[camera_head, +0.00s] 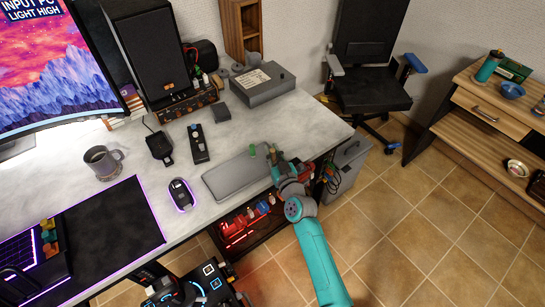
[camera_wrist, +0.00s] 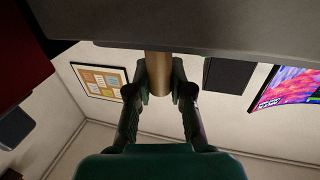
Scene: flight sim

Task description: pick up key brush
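My gripper (camera_head: 262,151) is at the front right of the desk, over the far right end of a flat grey slab (camera_head: 228,180). In the wrist view, the two dark green fingers (camera_wrist: 160,85) stand apart. I cannot tell which thing is the key brush.
A grey box (camera_head: 262,84) stands behind the gripper. A mouse (camera_head: 181,194), a mug (camera_head: 103,162) and a speaker (camera_head: 146,54) are to the left. The desk surface (camera_head: 296,122) right of the gripper is clear. A chair (camera_head: 370,80) stands beyond.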

